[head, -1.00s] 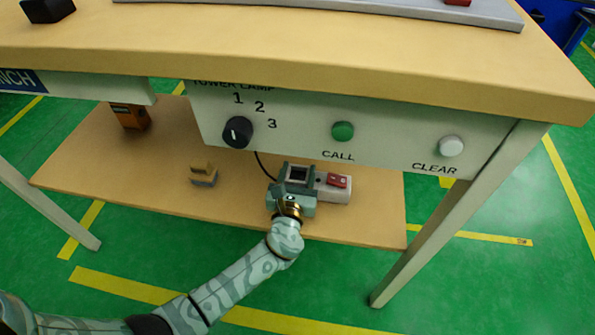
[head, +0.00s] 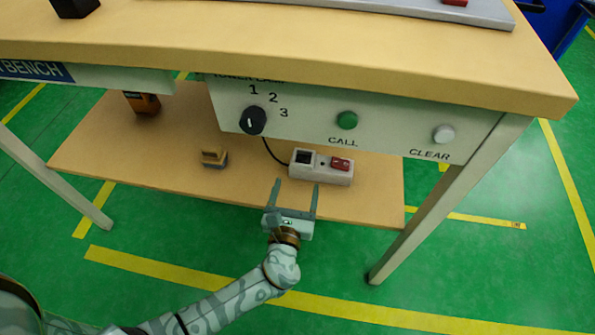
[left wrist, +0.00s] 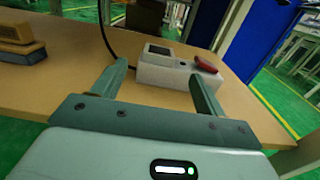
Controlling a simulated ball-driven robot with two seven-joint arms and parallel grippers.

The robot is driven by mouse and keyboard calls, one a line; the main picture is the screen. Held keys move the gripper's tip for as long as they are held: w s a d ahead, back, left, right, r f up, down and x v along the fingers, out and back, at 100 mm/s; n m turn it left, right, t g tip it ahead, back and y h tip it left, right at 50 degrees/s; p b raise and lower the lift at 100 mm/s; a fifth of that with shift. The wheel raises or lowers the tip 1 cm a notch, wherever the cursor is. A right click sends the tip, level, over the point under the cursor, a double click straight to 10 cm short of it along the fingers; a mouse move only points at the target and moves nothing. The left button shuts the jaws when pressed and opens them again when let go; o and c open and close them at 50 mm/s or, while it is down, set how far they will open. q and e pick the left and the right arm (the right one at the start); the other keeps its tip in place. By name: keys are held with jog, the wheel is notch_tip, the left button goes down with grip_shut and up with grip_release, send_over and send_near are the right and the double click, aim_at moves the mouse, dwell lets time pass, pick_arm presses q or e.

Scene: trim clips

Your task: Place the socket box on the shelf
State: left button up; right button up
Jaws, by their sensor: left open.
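The socket box (head: 321,167) is a white block with a dark square socket at its left end and a red switch at its right end. It stands on the wooden lower shelf (head: 230,191) under the workbench, with a black cable running up from its left end. My left gripper (head: 297,183) is open and empty at the shelf's front edge, just in front of the box and apart from it. In the left wrist view the box (left wrist: 165,72) sits beyond the two spread fingers. My right gripper is not in view.
A tan-and-grey brush-like block (head: 214,157) lies left of the box. An orange-and-black item (head: 142,103) stands farther left on the shelf. The bench front panel (head: 380,130), with knob and buttons, hangs above the box. A table leg (head: 440,205) stands to the right.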

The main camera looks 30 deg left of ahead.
pick_arm(q)
jog(key=shift+s+d, duration=0.15)
jog(key=shift+s, duration=0.4)
jog(key=s+a+f+n+g, duration=0.3)
jog(key=s+n, duration=0.2)
jog(key=s, duration=0.2)
jog(key=s+a+f+n+g+y, duration=0.1)
jog(key=s+a+f+n+g, duration=0.25)
jog(key=s+n, duration=0.35)
jog(key=s+a+f+n+g, duration=0.2)
jog(key=s+f+n+g, duration=0.15)
jog(key=s, duration=0.45)
jog(key=s+d+r+n+g+h, duration=0.2)
jog(key=s+n+g+h, duration=0.2)
jog(key=s+n, duration=0.6)
jog(key=s+g, duration=0.1)
jog(key=s, duration=0.3)
jog(key=shift+s, duration=0.15)
